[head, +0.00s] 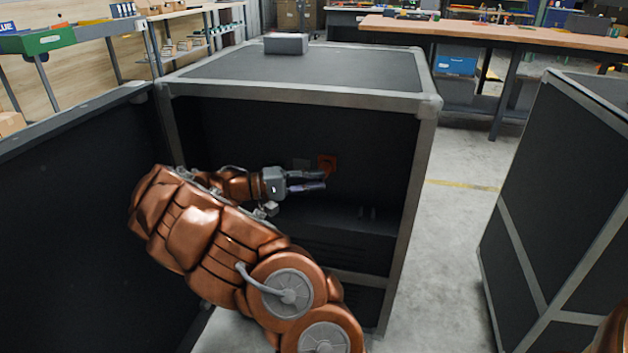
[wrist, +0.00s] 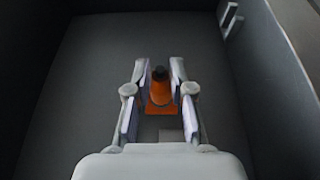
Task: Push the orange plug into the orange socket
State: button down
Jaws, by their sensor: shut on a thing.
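An orange plug (wrist: 160,92) with a dark end shows between the two fingers of my gripper (wrist: 162,72) in the wrist view. The gripper is shut on it. An orange square socket plate (wrist: 152,109) shows just beyond the plug, which covers much of it. In the head view my gripper (head: 316,181) reaches into the open dark case, and the orange socket (head: 327,162) is on the back wall just above the fingertips. I cannot tell how deep the plug sits in the socket.
A grey plate (head: 301,163) is beside the socket. The case (head: 428,150) has a light metal frame, and a grey box (head: 286,43) sits on top. Dark panels stand close at left (head: 75,200) and right (head: 560,190). The floor (head: 450,230) between case and right panel is clear.

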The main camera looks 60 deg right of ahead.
jog(key=shift+w+d, duration=0.15)
jog(key=shift+d, duration=0.3)
dwell(0.3)
jog(key=c, duration=0.9)
grip_release()
jog(key=shift+c, duration=0.2)
jog(key=shift+w+a, duration=0.1)
jog(key=v, duration=0.7)
jog(key=shift+w+a, duration=0.1)
